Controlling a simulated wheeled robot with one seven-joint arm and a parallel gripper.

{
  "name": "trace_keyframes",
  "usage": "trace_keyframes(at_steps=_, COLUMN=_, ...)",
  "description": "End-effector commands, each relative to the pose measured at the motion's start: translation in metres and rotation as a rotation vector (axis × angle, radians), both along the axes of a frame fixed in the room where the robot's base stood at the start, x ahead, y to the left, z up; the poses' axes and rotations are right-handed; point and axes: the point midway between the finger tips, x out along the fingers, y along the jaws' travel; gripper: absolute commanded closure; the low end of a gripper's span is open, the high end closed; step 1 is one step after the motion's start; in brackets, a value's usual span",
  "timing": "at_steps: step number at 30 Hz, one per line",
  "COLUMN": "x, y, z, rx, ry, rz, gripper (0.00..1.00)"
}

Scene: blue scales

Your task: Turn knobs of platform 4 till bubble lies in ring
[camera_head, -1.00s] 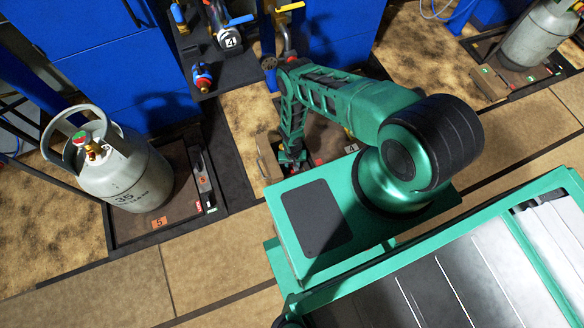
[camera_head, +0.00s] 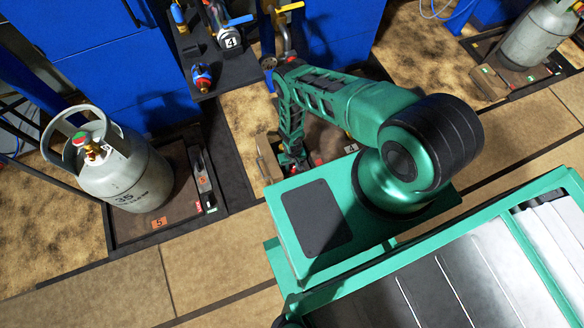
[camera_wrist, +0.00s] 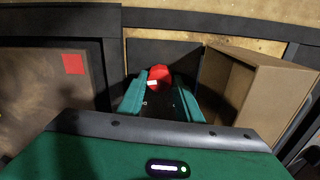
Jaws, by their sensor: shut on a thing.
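My gripper (camera_wrist: 158,96) has its two green fingers closed on a red knob (camera_wrist: 158,74) with a small white mark, seen in the wrist view. Most of platform 4 is hidden behind my arm and body. The bubble and its ring cannot be made out in either view.
An open tan box (camera_wrist: 265,85) stands close right of my gripper in the wrist view. A brown plate with a red square (camera_wrist: 73,64) lies to the left.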

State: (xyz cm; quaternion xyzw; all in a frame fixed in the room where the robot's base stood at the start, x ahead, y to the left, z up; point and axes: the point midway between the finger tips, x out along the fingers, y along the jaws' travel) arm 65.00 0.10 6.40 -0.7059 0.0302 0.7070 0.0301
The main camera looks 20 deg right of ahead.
Motion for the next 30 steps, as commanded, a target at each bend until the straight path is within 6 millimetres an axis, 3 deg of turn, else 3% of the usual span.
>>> trace_keyframes(at_steps=1, x=0.002, y=0.000, z=0.000, rx=0.001, ry=-0.003, rz=0.000, gripper=0.64)
trace_keyframes(at_steps=3, x=0.001, y=0.000, z=0.000, rx=0.001, ry=-0.002, rz=-0.001, gripper=0.50)
trace_keyframes(at_steps=16, x=0.001, y=0.000, z=0.007, rx=0.000, ry=-0.001, rz=-0.001, gripper=0.50)
trace_keyframes(at_steps=30, x=0.002, y=0.000, z=0.077, rx=0.001, ry=-0.001, rz=-0.002, gripper=0.50)
